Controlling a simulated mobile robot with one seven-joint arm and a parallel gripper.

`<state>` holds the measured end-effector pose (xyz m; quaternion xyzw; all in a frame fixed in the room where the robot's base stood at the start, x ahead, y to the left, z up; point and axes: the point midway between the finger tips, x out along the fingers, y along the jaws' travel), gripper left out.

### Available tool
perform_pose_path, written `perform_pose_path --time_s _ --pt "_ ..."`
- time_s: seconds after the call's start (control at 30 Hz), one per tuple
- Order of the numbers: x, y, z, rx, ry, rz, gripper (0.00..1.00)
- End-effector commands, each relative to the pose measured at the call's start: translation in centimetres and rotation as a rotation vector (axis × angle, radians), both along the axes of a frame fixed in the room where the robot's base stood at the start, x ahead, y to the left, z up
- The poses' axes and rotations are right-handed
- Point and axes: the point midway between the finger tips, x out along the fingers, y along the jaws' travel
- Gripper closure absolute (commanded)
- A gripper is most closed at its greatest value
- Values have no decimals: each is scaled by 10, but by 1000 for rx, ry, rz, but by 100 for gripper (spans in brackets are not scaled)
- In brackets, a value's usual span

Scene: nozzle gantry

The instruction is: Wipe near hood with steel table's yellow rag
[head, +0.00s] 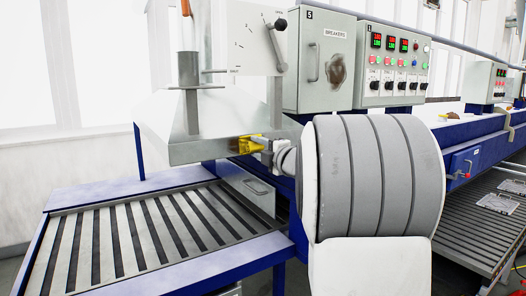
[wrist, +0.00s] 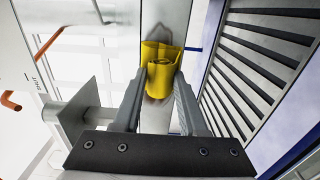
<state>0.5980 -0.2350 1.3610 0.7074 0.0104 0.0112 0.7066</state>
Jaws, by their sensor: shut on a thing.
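The near hood (head: 205,148) is a pale metal canopy with a steel rim, left of centre in the head view. My gripper (head: 258,144) is at the right end of this rim. It is shut on the yellow rag (head: 246,145), which is folded or rolled. In the wrist view, the rag (wrist: 160,66) sits between the fingertips of my gripper (wrist: 160,82), in front of the steel rim (wrist: 172,18). A dark smudge shows on the rim around the rag, partly hidden by it. I cannot tell for sure whether the rag touches the rim.
A slatted table (head: 130,235) with a blue frame lies below the hood. A lever box (head: 245,38) hangs above the rim, close to my arm. The breaker box (head: 318,60) bears a brown stain (head: 336,70). A control panel (head: 392,65) stands right of it.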

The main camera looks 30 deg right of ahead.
Motion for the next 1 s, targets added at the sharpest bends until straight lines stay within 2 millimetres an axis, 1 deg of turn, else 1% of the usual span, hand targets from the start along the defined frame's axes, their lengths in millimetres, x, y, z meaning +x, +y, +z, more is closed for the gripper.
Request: perform_pose_path --time_s 0.4,0.67,1.0 --pt "-1 34 -1 0 -2 8 100" --pt "-2 42 -1 1 -1 7 100" --pt "-3 69 -1 0 -1 7 100"
